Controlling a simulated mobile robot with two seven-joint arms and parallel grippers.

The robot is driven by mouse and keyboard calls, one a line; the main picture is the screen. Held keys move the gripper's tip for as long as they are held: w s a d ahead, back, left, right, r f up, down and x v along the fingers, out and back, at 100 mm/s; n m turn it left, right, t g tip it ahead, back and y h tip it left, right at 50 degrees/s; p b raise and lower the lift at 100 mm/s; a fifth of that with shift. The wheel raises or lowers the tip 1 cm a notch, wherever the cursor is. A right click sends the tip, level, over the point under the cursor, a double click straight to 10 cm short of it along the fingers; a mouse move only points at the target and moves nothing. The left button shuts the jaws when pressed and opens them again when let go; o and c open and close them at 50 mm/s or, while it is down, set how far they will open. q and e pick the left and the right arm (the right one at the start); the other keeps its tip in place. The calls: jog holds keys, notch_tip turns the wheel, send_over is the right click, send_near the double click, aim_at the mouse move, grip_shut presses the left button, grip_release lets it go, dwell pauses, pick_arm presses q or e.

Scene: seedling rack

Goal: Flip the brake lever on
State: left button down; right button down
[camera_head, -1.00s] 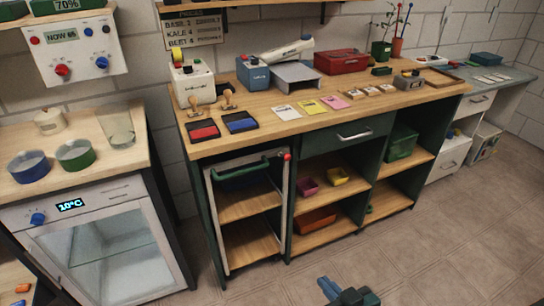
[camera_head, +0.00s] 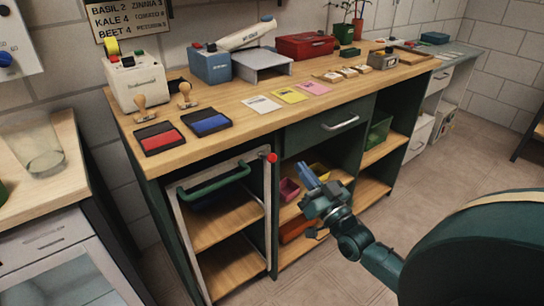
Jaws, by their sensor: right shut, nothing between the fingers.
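A small wheeled-looking rack with a pale frame (camera_head: 268,215) and a green handle (camera_head: 213,181) stands in the left bay under the workbench. A red knob (camera_head: 272,158), which looks like the end of the brake lever, sits at the rack's upper right corner. The lever's shaft is too small to make out. My right gripper (camera_head: 309,173) is shut and empty, with blue fingers pointing up and left. In the picture it is to the right of the red knob and slightly lower, apart from it. My left gripper is not in view.
The wooden workbench (camera_head: 228,122) holds stamps, red and blue ink pads and cards. A drawer handle (camera_head: 340,123) protrudes above my right gripper. Small bins stand on the shelves behind the gripper. A glass-door cabinet (camera_head: 70,268) is at left; the tiled floor at right is open.

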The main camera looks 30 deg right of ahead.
notch_tip(320, 180, up, 3)
send_over(267, 157)
jog(key=s+d, duration=0.3)
jog(key=shift+a+r, duration=0.15)
jog(key=shift+a, duration=0.05)
pick_arm(q)
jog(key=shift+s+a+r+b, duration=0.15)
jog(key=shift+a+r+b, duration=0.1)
jog(key=shift+b, duration=0.35)
pick_arm(e)
jog(key=f, duration=0.4)
jog(key=shift+a, duration=0.4)
